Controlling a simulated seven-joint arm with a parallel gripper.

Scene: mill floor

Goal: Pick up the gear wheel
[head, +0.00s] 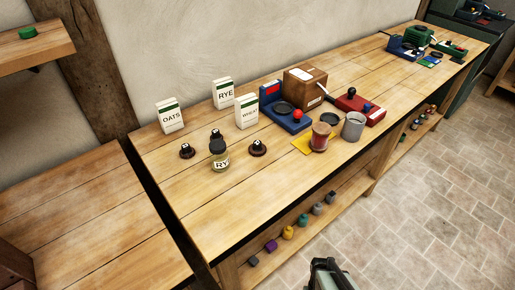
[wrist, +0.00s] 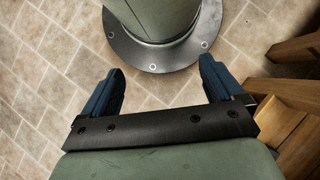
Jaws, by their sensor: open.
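I cannot pick out a gear wheel for certain in either view. A small dark round thing (head: 331,118) lies on the workbench (head: 215,207) behind the reddish jar (head: 320,137), too small to identify. My gripper (wrist: 161,68) is open and empty in the wrist view, its two blue fingers wide apart above the tiled floor. In the head view, only a dark end part of my arm shows at the bottom edge, in front of the bench and well away from the things on it.
Several small coloured items sit on the lower shelf (head: 340,192). The bench's near left is clear.

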